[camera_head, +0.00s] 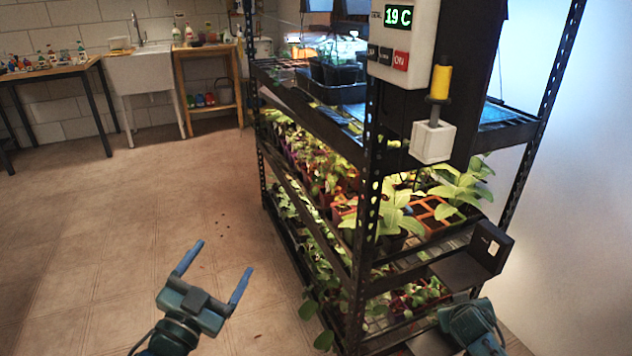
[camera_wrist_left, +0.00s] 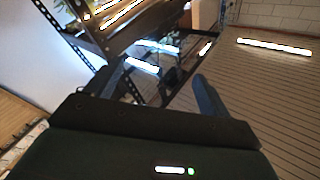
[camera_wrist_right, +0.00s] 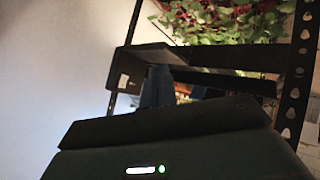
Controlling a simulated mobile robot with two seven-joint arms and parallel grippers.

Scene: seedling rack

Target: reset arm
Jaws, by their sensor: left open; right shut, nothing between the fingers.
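My left gripper (camera_head: 214,272) is open and empty over the tiled floor, to the left of the rack, with its two blue fingers spread apart. Its fingers also show apart in the left wrist view (camera_wrist_left: 152,88). My right gripper (camera_head: 470,320) is low at the rack's front right corner, below a black bracket (camera_head: 468,270). Its fingertips are hard to make out in the head view. In the right wrist view its fingers (camera_wrist_right: 156,86) are shut together with nothing between them, in front of the black bracket (camera_wrist_right: 150,55). Whether they touch the bracket I cannot tell.
The dark metal seedling rack (camera_head: 362,235) with planted shelves stands close on the right. A sink (camera_head: 148,75) stands far back.

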